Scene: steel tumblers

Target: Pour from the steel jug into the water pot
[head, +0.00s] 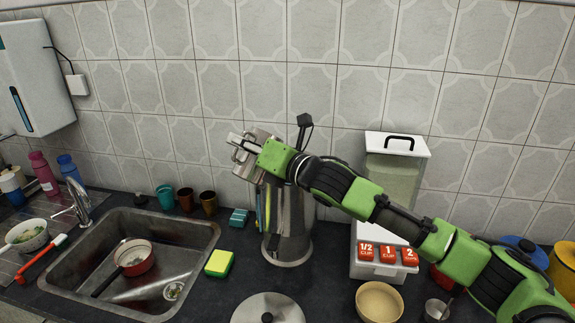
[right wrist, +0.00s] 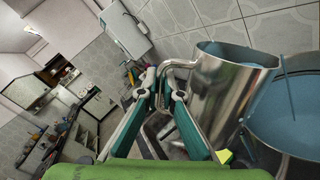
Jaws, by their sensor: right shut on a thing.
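My right gripper (head: 243,143) is shut on the handle of the steel jug (right wrist: 212,100), above the pot, and its fingers (right wrist: 165,85) show in the right wrist view. The jug is tilted, with blue liquid at its mouth. A thin blue stream (right wrist: 286,87) runs from its lip down to the water pot (head: 288,235). The pot is a tall steel vessel standing upright on the counter. In the right wrist view the open pot (right wrist: 268,153) holds blue liquid. My arm hides the pot's rim in the head view. My left gripper is out of view.
A steel lid (head: 285,305) with a black knob lies in front of the pot. The tiled wall is close behind.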

